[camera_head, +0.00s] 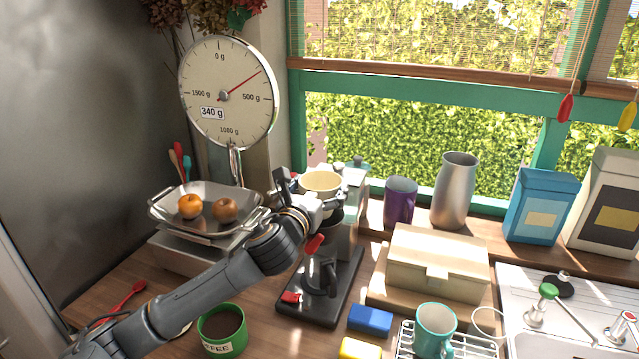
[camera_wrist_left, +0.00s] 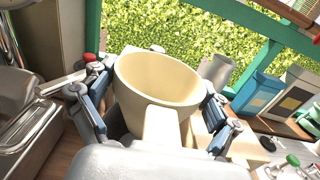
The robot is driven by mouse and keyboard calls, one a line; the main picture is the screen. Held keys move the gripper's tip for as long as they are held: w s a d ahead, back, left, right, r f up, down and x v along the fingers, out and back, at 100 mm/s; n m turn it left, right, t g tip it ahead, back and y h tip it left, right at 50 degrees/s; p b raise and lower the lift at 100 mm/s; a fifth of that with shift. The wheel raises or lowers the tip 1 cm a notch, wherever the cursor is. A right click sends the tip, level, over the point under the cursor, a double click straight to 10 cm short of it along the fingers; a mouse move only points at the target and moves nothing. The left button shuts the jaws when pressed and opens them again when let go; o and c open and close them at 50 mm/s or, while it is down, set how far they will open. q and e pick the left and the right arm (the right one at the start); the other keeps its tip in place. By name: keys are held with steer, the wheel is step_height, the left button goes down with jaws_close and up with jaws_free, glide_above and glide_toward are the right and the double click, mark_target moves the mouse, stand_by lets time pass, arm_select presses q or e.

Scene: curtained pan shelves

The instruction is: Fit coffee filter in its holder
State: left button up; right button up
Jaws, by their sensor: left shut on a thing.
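My left gripper (camera_head: 309,196) is shut on a cream cup-shaped coffee filter (camera_head: 321,182). In the left wrist view the filter (camera_wrist_left: 160,82) sits between the two gripper fingers (camera_wrist_left: 157,112), its wide mouth facing up. In the head view the filter is at the upper part of the coffee machine (camera_head: 352,235). A dark cup-like part (camera_head: 331,221), which looks like the holder, shows just below the filter. My gripper partly hides it, so I cannot tell whether the two touch. My right gripper is not in view.
A glass jug (camera_head: 321,272) stands on the machine's dark base. A scale with a fruit pan (camera_head: 165,205) is close on the left. A wooden box (camera_head: 437,262) and purple mug (camera_head: 399,201) are right. A green coffee tin (camera_head: 222,332) stands in front.

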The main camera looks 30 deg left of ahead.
arm_select(q)
steer(key=shift+f+b, duration=0.45)
steer(key=shift+f, duration=0.5)
steer(key=shift+f+b, duration=0.35)
steer(key=shift+f, duration=0.25)
steer(key=shift+f+b, duration=0.5)
steer(key=shift+f, duration=0.95)
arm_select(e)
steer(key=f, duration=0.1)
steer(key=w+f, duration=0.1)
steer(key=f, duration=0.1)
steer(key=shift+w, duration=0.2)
arm_select(q)
steer(key=shift+f+b, duration=0.3)
steer(key=shift+f, duration=0.05)
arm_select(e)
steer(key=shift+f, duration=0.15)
